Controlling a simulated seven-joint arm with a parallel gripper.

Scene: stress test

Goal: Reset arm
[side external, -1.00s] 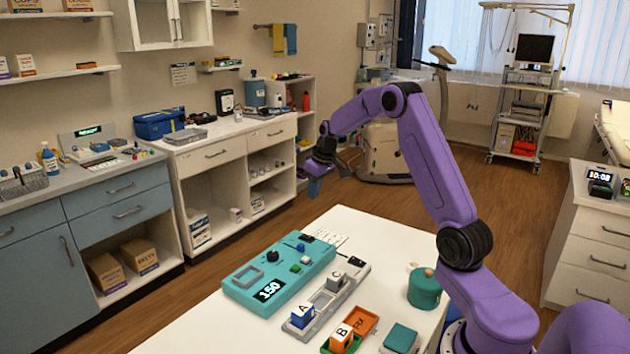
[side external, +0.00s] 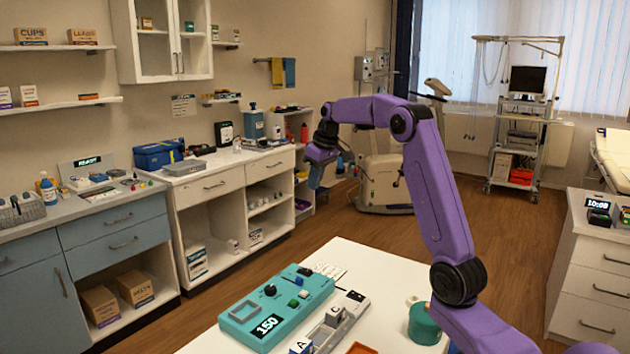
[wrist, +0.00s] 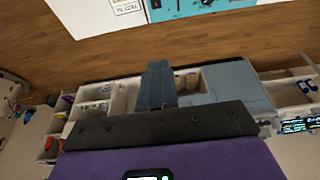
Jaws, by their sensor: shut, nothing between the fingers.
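My purple arm is raised above the white table (side external: 375,268), in the side view. My gripper (side external: 316,180) hangs in the air beyond the table's far edge, clear of everything on it. In the wrist view, the blue-grey fingers of my gripper (wrist: 158,72) are together with nothing between them. A teal device (side external: 278,308) with a display reading 150 sits on the table. Next to it is a grey tray (side external: 336,325) with blocks marked A (side external: 300,346) and C (side external: 335,315). A teal round pot (side external: 424,324) stands partly behind my arm.
A white cabinet (side external: 222,195) and blue drawers (side external: 115,232) line the left wall. A wheeled cart (side external: 520,135) stands at the back, and a white drawer unit (side external: 590,270) at the right.

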